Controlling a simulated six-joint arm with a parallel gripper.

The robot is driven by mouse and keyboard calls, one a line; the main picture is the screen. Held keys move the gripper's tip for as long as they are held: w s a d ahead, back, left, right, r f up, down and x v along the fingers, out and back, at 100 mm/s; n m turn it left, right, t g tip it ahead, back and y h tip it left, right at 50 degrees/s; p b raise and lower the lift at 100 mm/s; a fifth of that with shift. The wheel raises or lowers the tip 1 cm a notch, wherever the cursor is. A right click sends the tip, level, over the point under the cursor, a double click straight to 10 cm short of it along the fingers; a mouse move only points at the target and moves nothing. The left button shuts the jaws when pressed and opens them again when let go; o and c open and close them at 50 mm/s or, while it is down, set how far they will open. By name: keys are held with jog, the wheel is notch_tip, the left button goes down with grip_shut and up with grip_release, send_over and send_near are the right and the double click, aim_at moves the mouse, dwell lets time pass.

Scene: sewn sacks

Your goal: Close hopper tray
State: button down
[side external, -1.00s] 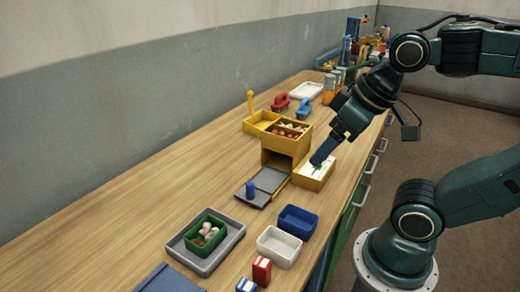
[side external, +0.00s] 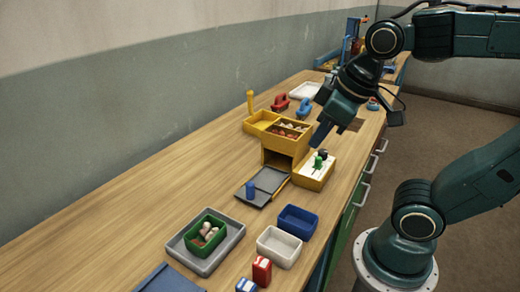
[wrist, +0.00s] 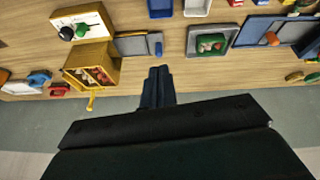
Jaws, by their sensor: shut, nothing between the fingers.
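The yellow hopper (side external: 287,147) stands on the bench with small brown and white pieces in its open top. Its grey tray (side external: 268,180) is pulled out at the front, with an upright blue knob (side external: 250,190) at its outer end. The tray also shows in the wrist view (wrist: 133,45), left of the fingers. My gripper (side external: 318,141) is shut and empty, above and beside the hopper, near the yellow box with a white panel (side external: 315,174). In the wrist view, my gripper (wrist: 158,72) points toward the bench, apart from the tray.
The panel carries a green knob (side external: 318,162) and a black knob (wrist: 67,33). A grey tray with a green box (side external: 207,236), a blue bin (side external: 298,221) and a white bin (side external: 279,245) stand in front.

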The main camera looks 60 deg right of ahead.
jog(key=w+a+f+n+g+h, duration=0.2)
jog(key=w+a+f+n+g, duration=0.1)
jog(key=w+n, duration=0.4)
jog(key=w+a+f+n+g+h, duration=0.2)
jog(key=w+a+f+n, duration=0.4)
jog(key=w, duration=0.7)
jog(key=shift+a+f+n+g, duration=0.2)
jog(key=shift+f+n+g, duration=0.2)
jog(key=shift+f+g, duration=0.15)
jog(key=shift+s+f, duration=0.1)
jog(key=shift+f, duration=0.05)
jog(key=x, duration=0.9)
jog(key=shift+d, duration=0.15)
jog(key=d, duration=0.2)
jog(key=shift+s+d+f, duration=0.3)
jog(key=shift+f, duration=0.05)
jog(key=shift+s+d, duration=0.15)
jog(key=shift+d, duration=0.6)
send_over(264, 181)
